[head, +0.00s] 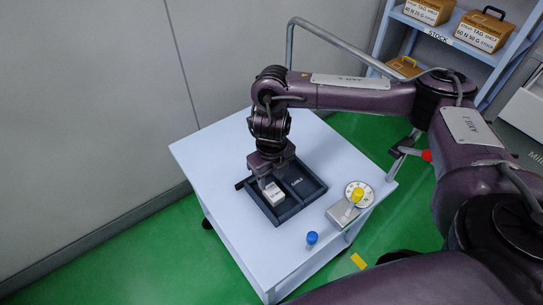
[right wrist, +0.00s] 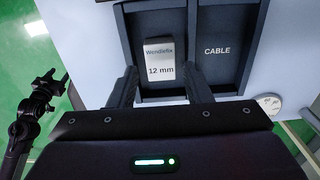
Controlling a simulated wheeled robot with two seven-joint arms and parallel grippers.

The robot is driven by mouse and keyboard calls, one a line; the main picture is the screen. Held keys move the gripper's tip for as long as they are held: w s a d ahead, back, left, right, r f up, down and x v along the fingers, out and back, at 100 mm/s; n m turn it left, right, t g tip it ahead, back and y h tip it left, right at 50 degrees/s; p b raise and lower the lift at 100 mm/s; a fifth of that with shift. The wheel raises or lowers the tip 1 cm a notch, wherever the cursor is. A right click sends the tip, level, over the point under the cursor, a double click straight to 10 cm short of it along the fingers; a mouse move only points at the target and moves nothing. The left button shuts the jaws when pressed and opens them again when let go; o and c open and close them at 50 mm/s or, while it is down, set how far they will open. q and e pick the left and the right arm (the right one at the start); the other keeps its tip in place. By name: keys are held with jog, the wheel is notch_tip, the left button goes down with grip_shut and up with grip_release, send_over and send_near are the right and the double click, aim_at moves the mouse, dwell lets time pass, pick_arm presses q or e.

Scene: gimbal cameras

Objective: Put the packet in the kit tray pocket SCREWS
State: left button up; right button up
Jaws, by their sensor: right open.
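The packet (head: 274,193) is a small white box. In the right wrist view the packet (right wrist: 160,60) reads "Wendlefix 12 mm". It lies in a pocket of the dark kit tray (head: 308,198). The pocket beside it is marked CABLE and looks empty; no SCREWS label is visible, and the label of the packet's pocket is hidden. My right gripper (head: 266,182) is open and low over the tray at the packet. In the right wrist view its fingers (right wrist: 160,82) stand apart at either side of the packet's near end, with visible gaps.
The tray lies on a pale cart top (head: 215,165). A device with a round dial and yellow knob (head: 357,195) stands right of the tray, and a blue-capped item (head: 311,238) sits near the front edge. A wall is at left; a shelf with boxes (head: 478,30) is behind.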

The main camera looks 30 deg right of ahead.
aim_at(272, 190)
pick_arm(q)
jog(key=s+a+f+p, duration=0.1)
jog(key=s+p, duration=0.1)
jog(key=s, duration=0.4)
pick_arm(e)
notch_tip(272, 190, up, 7)
jog(key=shift+r, duration=0.15)
pick_arm(q)
jog(key=shift+s, duration=0.15)
